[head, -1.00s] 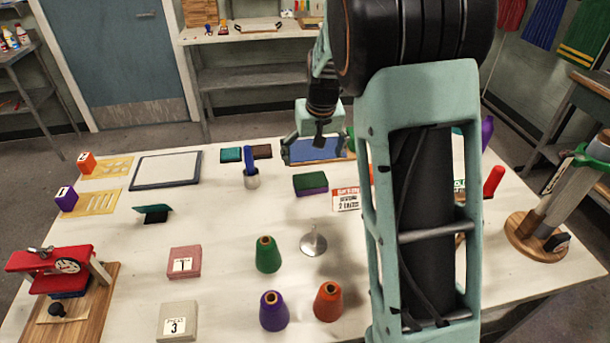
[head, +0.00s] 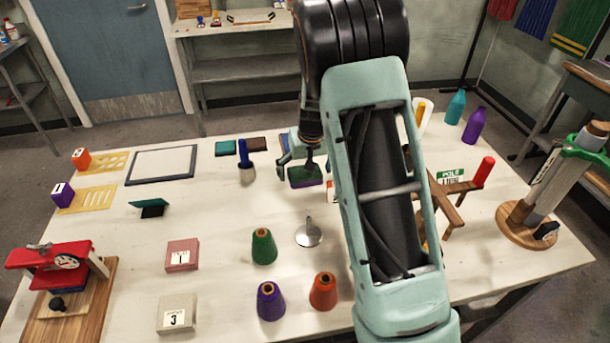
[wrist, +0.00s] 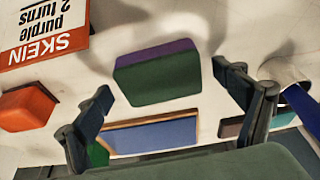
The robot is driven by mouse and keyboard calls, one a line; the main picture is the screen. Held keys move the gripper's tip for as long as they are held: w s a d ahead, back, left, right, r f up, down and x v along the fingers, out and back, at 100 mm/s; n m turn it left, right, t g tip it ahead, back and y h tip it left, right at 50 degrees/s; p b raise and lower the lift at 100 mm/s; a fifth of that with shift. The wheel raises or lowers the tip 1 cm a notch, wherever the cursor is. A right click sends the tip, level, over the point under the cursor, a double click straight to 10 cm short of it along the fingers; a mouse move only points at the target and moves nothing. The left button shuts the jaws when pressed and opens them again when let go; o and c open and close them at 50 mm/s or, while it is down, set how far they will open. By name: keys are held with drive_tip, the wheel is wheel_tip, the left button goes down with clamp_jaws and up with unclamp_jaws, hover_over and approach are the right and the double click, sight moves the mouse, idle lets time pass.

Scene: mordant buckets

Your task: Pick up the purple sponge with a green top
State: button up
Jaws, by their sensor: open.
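The purple sponge with a green top (wrist: 157,76) lies on the white table. In the wrist view its green face is toward me, with a purple strip along its far edge. It lies ahead of my gripper (wrist: 165,100), roughly between the two open fingers and apart from both. In the head view my gripper (head: 298,165) is over the sponge (head: 303,182) and partly hides it. The gripper is open and empty.
A SKEIN card (wrist: 45,32) and an orange block (wrist: 27,107) lie left in the wrist view. A metal disc with a stem (head: 308,234) and thread cones (head: 264,247) stand in front.

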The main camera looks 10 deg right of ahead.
drive_tip(key=c, duration=0.8)
drive_tip(key=shift+r, duration=0.1)
drive_tip(key=shift+r, duration=0.5)
drive_tip(key=s+a+r+b, duration=0.2)
drive_tip(key=s+a+r, duration=0.7)
drive_tip(key=s+r, duration=0.1)
drive_tip(key=shift+v, duration=1)
drive_tip(key=shift+s, duration=0.1)
